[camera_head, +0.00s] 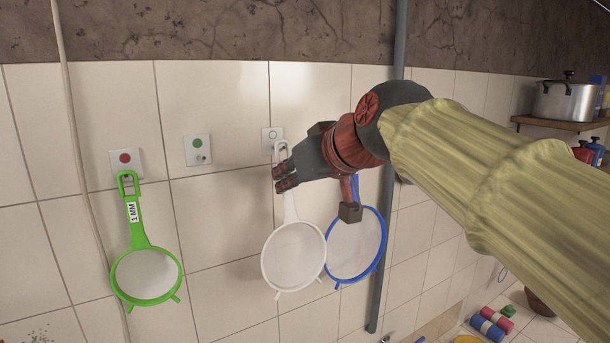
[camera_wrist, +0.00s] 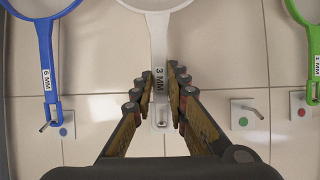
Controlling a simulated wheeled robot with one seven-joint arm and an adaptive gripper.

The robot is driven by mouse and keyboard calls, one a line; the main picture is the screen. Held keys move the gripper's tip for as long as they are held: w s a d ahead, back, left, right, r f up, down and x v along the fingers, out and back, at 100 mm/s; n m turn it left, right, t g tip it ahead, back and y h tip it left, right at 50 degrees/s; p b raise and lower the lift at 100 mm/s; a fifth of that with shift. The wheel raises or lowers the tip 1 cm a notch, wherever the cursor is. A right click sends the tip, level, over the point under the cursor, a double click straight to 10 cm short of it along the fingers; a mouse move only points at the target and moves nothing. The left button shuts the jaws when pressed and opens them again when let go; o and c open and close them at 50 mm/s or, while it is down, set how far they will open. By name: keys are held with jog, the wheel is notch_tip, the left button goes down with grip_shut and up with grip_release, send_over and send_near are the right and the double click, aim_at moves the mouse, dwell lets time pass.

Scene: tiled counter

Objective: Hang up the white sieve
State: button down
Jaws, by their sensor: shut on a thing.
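The white sieve (camera_head: 293,257) hangs mesh-down against the tiled wall, its handle pointing up. My gripper (camera_head: 284,178) is shut on the handle, below its top end. In the wrist view, which is upside down, my gripper (camera_wrist: 160,75) has a finger on each side of the white handle (camera_wrist: 158,45) marked "3 MM". The looped end of the handle is at a wall plate with a white dot (camera_head: 272,138). A peg tip shows at the loop (camera_wrist: 162,124), but I cannot tell whether the loop bears on it.
A green sieve (camera_head: 139,229) hangs at the red-dot plate (camera_head: 125,158) on the left. The green-dot plate (camera_head: 197,147) has a bare peg. A blue sieve (camera_head: 382,254) hangs close to the right, partly behind the white one. A grey pipe (camera_head: 398,45) runs down beside it.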

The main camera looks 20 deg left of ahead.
jog(key=shift+w+a, duration=0.35)
jog(key=shift+a, duration=0.05)
jog(key=shift+w+a+f, duration=0.3)
jog(key=shift+a+f, duration=0.05)
jog(key=shift+f, duration=0.15)
jog(key=c, duration=1.7)
grip_release()
jog(key=v, duration=1.2)
jog(key=shift+f, duration=0.1)
